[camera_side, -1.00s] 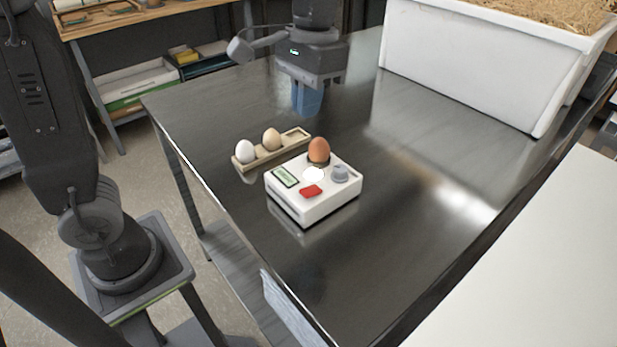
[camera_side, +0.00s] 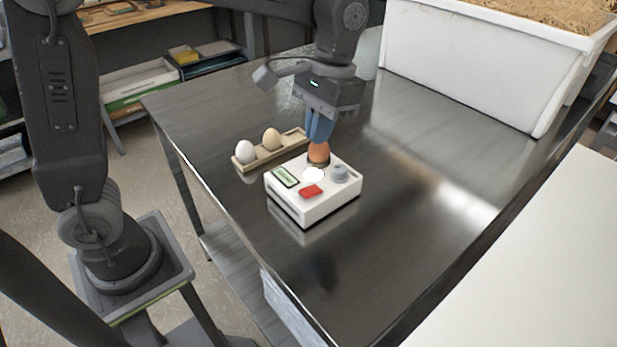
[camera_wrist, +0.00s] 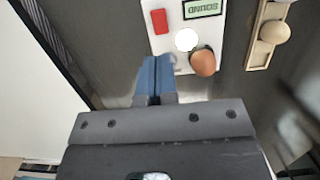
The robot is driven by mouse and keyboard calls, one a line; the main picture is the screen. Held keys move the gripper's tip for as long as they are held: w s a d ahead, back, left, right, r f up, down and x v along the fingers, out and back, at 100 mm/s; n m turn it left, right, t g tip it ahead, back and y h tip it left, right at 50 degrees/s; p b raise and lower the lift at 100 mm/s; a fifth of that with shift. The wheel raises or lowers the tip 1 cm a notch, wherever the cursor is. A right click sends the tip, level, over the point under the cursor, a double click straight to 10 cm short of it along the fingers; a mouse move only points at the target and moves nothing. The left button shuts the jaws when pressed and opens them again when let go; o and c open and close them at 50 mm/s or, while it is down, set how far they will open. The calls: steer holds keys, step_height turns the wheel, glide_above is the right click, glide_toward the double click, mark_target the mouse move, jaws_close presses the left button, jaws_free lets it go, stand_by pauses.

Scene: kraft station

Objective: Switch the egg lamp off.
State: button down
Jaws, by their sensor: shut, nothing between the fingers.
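The egg lamp is a white box (camera_side: 315,207) on the steel table. On its top are a red switch (camera_side: 311,191), a grey knob (camera_side: 339,172), a bright white disc (camera_side: 314,175) and a green display (camera_side: 285,176). In the wrist view the display (camera_wrist: 202,8) reads "SOUND" upside down. A brown egg (camera_side: 318,151) stands in a dark holder at the box's back. My gripper (camera_side: 319,138) is shut and empty, over or behind the egg, hiding part of it. In the wrist view my fingertips (camera_wrist: 156,62) are beside the box's edge, close to the partly hidden knob.
A narrow wooden rack (camera_side: 265,158) holds a white egg (camera_side: 245,152) and a beige egg (camera_side: 271,139) left of the lamp. A large white bin (camera_side: 460,75) of straw stands at the back right. The table right of the lamp is clear.

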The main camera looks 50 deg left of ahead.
mark_target(306, 191)
steer(key=x, duration=1)
